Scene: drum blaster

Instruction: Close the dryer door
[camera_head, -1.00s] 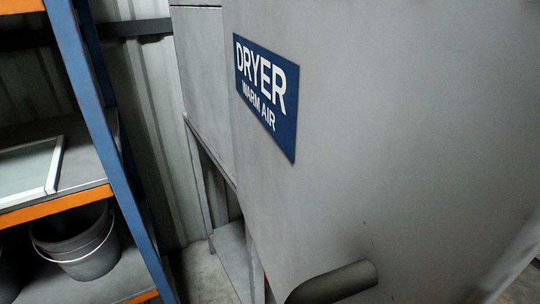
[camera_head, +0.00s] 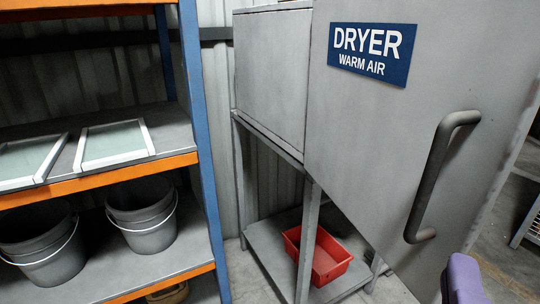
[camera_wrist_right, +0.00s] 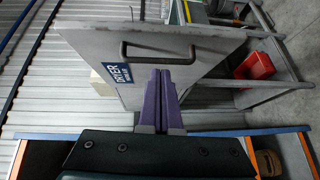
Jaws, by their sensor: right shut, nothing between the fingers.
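The dryer door (camera_head: 400,130) is a large grey panel with a blue "DRYER WARM AIR" sign (camera_head: 372,53) and a dark bar handle (camera_head: 433,175). It appears to stand open, angled out from the dryer body (camera_head: 270,75). My right gripper, with purple fingers (camera_head: 464,280), shows at the bottom right of the head view, below and right of the handle. In the right wrist view its fingers (camera_wrist_right: 161,76) are together and empty, pointing at the door near the handle (camera_wrist_right: 157,56). Whether they touch the door cannot be told. My left gripper is not in view.
An orange and blue shelf rack (camera_head: 208,170) with framed screens (camera_head: 113,144) and grey buckets (camera_head: 145,220) stands at left. A red bin (camera_head: 325,262) sits on the lower shelf (camera_head: 262,245) under the dryer. Some floor shows at right.

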